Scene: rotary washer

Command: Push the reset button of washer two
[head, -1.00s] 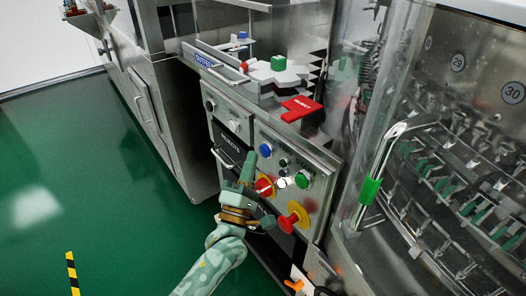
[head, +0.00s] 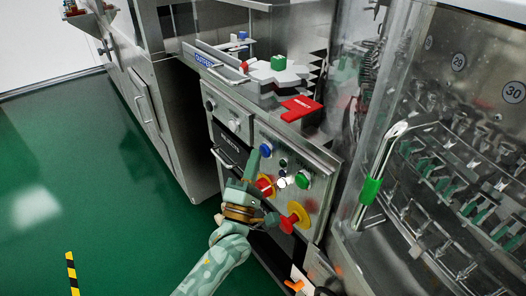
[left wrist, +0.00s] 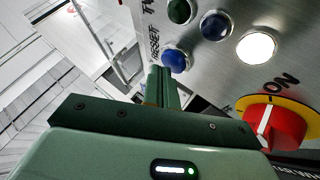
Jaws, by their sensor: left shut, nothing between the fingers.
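The washer's control panel (head: 322,197) is in the middle of the head view. Its blue button (head: 266,149) is at the panel's upper left. In the left wrist view a blue button (left wrist: 175,61) sits beside the word RESET. My left gripper (head: 254,156) is shut and empty, its fingertips close beside the blue button. In the left wrist view its fingers (left wrist: 159,74) point at the panel just left of and below that button. I cannot tell whether they touch it. My right gripper is not in view.
A red rotary switch (left wrist: 276,127) on a yellow plate and a lit white button (left wrist: 257,47) are near the fingers. The head view shows a green button (head: 303,177) and a red knob (head: 292,223). A clear-walled machine stands right; green floor lies left.

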